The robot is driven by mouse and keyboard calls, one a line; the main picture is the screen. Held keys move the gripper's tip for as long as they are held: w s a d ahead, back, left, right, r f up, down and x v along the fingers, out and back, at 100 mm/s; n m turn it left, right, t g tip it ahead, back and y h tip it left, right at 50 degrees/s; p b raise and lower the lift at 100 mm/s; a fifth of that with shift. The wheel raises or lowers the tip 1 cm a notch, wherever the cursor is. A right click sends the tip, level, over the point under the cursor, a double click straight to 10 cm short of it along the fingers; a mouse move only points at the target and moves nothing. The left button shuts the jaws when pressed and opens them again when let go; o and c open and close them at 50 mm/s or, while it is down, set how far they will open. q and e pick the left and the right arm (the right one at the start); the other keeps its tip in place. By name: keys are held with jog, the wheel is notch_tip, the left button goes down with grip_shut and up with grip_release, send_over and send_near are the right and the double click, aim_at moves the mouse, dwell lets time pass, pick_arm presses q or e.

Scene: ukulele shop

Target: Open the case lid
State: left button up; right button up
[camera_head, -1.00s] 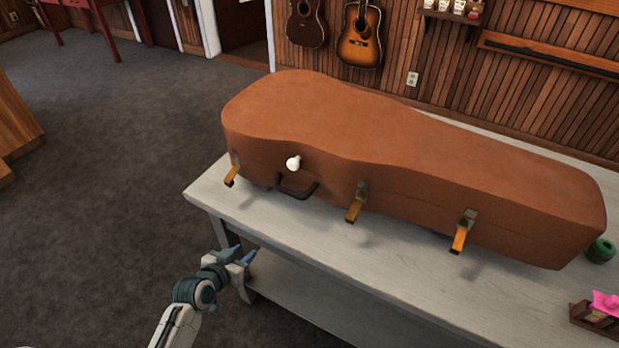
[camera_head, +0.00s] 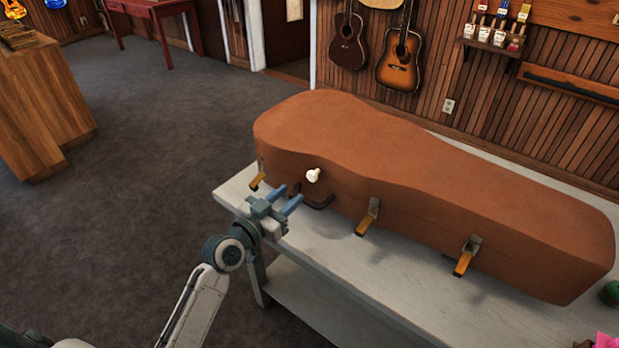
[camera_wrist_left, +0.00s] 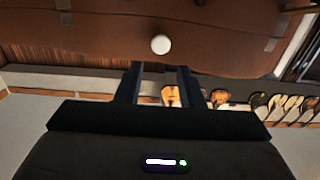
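A brown guitar-shaped case (camera_head: 400,185) lies closed on a pale grey table (camera_head: 330,250). Several orange-tipped latches (camera_head: 367,218) hang along the front side, tilted outward. My left gripper (camera_head: 288,197) is open and empty, just in front of the case and to the lower left of the knob. In the left wrist view the knob (camera_wrist_left: 161,44) is beyond the two open fingers (camera_wrist_left: 158,80), apart from them. My right gripper is not in view.
A green item (camera_head: 611,293) and a pink item (camera_head: 606,341) are at the table's right end. A wooden counter (camera_head: 40,110) stands at the left, with open carpet (camera_head: 150,160) between. Guitars (camera_head: 398,60) hang on the wall behind.

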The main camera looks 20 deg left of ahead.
aim_at(311, 177)
pick_arm(q)
jog(key=p+x, duration=0.1)
jog(key=x, duration=0.6)
jog(key=shift+w+d+p, duration=0.1)
jog(key=shift+w+p, duration=0.15)
jog(key=shift+p, duration=0.1)
jog(key=shift+w+d+f, duration=0.1)
jog(key=shift+w+f, duration=0.05)
jog(key=shift+w, duration=0.4)
